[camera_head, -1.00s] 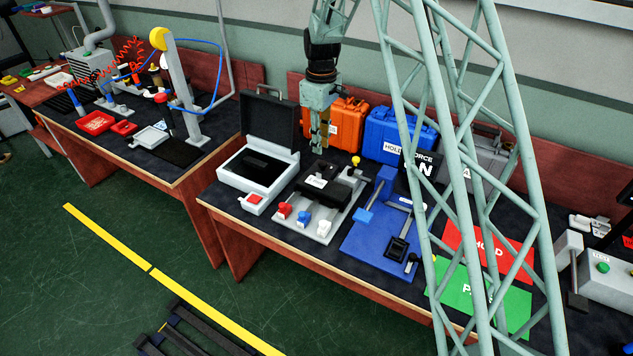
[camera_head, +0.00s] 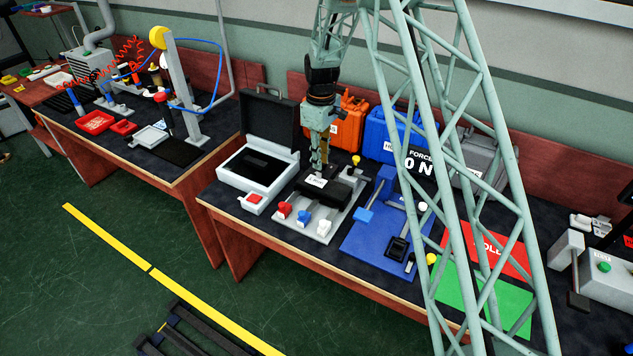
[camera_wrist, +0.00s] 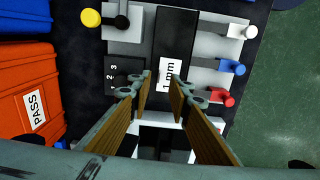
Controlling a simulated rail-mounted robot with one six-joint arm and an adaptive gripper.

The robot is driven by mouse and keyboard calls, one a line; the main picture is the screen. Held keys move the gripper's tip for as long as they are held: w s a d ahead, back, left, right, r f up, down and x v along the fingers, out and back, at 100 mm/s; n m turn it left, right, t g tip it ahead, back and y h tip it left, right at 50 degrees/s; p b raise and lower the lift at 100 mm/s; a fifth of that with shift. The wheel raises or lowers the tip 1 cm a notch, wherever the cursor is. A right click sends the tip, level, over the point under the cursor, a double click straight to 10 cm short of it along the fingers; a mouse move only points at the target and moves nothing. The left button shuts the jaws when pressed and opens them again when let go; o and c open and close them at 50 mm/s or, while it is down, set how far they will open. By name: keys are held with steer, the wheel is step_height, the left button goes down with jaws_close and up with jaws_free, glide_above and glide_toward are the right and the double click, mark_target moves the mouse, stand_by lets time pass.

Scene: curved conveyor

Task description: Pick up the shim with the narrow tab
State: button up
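My gripper (camera_wrist: 160,84) is open, with its two fingers apart on either side of a white "1 mm" label (camera_wrist: 171,75) in the wrist view. The label lies on a dark strip (camera_wrist: 174,38) on the grey fixture (camera_wrist: 205,20). A black block marked 1, 2, 3 (camera_wrist: 122,70) is beside it. In the head view my gripper (camera_head: 319,165) points down over the fixture (camera_head: 310,222), close to the label. I cannot tell whether the fingers touch anything. No narrow tab can be made out; my fingers hide part of the fixture.
The fixture has red (camera_head: 284,208), blue (camera_head: 304,216) and white (camera_head: 324,226) knobs and a yellow knob (camera_head: 355,160). An open case (camera_head: 240,178) stands to its left, a blue device (camera_head: 372,235) to its right. Orange (camera_head: 349,125) and blue (camera_head: 376,138) cases stand behind.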

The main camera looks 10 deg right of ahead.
mark_target(316, 179)
steer(key=shift+f, duration=0.55)
steer(key=shift+w+f, duration=0.1)
steer(key=shift+f, duration=2.5)
steer(key=shift+c, duration=0.2)
jaws_close()
